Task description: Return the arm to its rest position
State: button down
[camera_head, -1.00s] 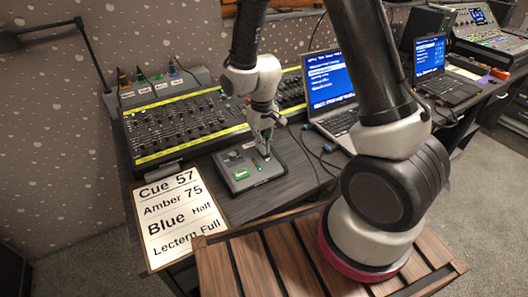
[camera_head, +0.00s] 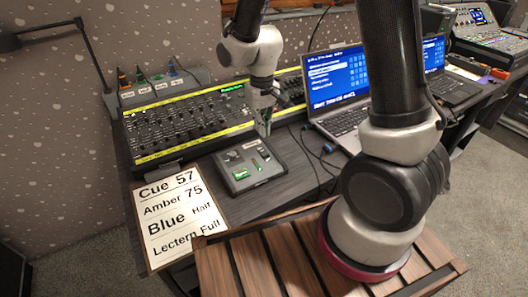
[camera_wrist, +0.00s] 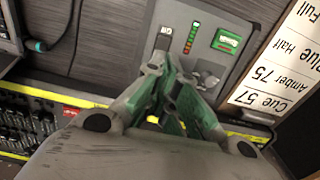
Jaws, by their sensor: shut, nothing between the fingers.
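My gripper (camera_head: 264,127) hangs in the air above the back edge of the small grey control box, its fingers shut with nothing between them. In the wrist view my gripper (camera_wrist: 172,92) shows its green-edged fingers close together in front of the box. The small control box (camera_head: 248,166), with a slider slot, a knob and a green-lit display, lies on the dark desk. It also shows in the wrist view (camera_wrist: 205,20). The gripper appears clear of the box. The fader console (camera_head: 180,130) with yellow edge strips stands behind it, partly hidden by my arm.
A cue card (camera_head: 178,217) lies at the desk's front left. A laptop (camera_head: 340,95) stands open to the right, with cables beside it. Another laptop (camera_head: 440,75) and a mixing console (camera_head: 490,35) are farther right. A black lamp (camera_head: 85,45) reaches in at the left.

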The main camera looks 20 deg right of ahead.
dwell(0.3)
jog(key=s+d+r+m+t, duration=0.1)
jog(key=s+d+r+t, duration=0.1)
jog(key=s+d+r, duration=0.5)
jog(key=s+d+r+m+t, duration=0.1)
jog(key=s+d+r+t, duration=0.1)
jog(key=s+d+r, duration=0.6)
jog(key=s+v, duration=0.1)
jog(key=v, duration=0.7)
jog(key=shift+s, duration=0.15)
dwell(0.7)
